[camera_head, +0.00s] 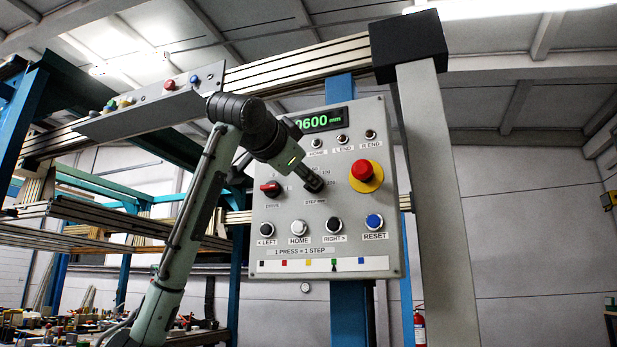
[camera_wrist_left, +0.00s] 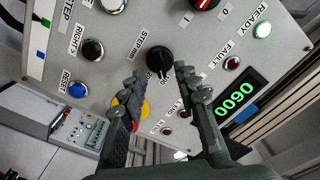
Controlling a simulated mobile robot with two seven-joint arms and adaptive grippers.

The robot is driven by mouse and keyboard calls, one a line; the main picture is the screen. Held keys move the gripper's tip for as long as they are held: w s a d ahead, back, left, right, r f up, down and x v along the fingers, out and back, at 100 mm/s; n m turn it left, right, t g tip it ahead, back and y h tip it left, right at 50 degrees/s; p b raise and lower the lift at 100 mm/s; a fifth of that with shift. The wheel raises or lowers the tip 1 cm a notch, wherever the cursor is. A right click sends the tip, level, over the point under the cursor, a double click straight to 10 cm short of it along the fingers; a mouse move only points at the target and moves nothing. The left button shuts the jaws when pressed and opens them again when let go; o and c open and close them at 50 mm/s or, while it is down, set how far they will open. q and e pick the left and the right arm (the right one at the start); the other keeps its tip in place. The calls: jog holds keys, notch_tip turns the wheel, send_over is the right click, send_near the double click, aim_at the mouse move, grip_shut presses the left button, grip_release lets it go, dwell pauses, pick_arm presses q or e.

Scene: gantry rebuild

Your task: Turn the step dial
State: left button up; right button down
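The step dial is a black round knob (camera_wrist_left: 159,60) on the grey control panel (camera_head: 270,232), beside the "STEP mm" label. My left gripper (camera_head: 316,183) is at the panel in the head view and largely hides the dial there. In the left wrist view its two fingers (camera_wrist_left: 160,76) are apart, with the dial between and just beyond their tips. I see a gap between the fingers and cannot tell whether either tip touches the knob. The exact setting of the dial is too small to read. My right gripper is in neither view.
A red emergency button (camera_head: 366,171) on a yellow base sits close right of the dial. A red-handled selector (camera_head: 270,188) is to its left. Push buttons (camera_head: 332,226) line up below. A grey post (camera_head: 437,200) stands at right.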

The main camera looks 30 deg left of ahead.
pick_arm(q)
jog(key=v, duration=0.9)
jog(key=shift+s, duration=0.25)
